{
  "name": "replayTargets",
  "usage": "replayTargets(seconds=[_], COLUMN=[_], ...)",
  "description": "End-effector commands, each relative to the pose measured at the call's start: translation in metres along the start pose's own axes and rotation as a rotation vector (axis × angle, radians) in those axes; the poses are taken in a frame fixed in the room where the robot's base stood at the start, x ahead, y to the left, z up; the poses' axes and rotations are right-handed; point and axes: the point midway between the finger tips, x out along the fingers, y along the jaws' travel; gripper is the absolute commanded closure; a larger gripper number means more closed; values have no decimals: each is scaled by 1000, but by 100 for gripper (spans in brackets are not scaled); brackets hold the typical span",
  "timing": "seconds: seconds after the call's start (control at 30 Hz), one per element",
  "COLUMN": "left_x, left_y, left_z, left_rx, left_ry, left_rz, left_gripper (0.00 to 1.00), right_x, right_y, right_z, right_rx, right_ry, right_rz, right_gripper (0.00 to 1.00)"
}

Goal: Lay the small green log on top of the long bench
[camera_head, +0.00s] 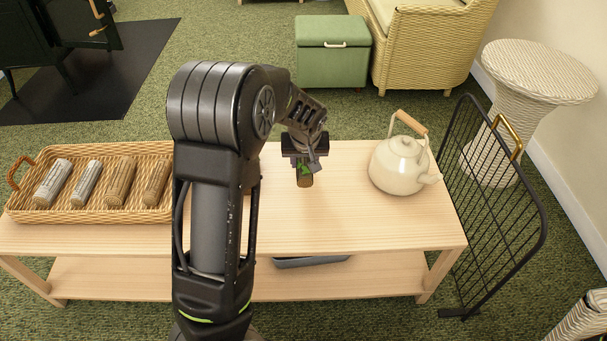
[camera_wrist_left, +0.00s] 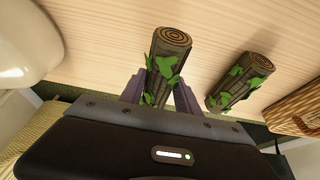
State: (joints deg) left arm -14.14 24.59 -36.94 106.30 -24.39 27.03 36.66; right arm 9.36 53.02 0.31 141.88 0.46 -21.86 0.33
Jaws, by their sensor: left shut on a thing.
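A log with green leaf patches (camera_head: 305,180) is between the fingers of my left gripper (camera_head: 304,163), over the right half of the long wooden bench (camera_head: 345,220). In the left wrist view the gripper (camera_wrist_left: 160,92) is shut around this log (camera_wrist_left: 170,50), whose ringed end sticks out past the fingers. I cannot tell whether the log touches the bench top. A second leafy log (camera_wrist_left: 240,82) lies on the bench beside it; my arm mostly hides that one in the head view. My right gripper is out of view.
A cream kettle (camera_head: 400,163) stands right of the gripper. A wicker tray (camera_head: 100,213) with several logs is at the bench's left. A black mesh screen (camera_head: 490,200) stands off the right end. The bench's front right top is clear.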

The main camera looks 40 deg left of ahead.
Motion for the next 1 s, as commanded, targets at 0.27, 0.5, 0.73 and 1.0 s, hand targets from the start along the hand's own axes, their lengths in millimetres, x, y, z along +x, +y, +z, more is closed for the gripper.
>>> replayTargets(seconds=[0.27, 0.5, 0.73, 1.0], left_x=[28, 47, 46, 48], left_y=[0, 0, 0, 0], left_z=[12, 19, 19, 20], left_rx=[1, 1, 1, 1], left_ry=[-1, 1, 1, 0], left_rz=[-1, 0, 0, -1], left_gripper=[100, 100, 100, 48], right_x=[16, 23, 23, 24], right_y=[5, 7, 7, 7], right_z=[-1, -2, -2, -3], right_rx=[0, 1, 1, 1], right_ry=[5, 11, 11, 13], right_rz=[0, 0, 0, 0], right_gripper=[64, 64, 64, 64])
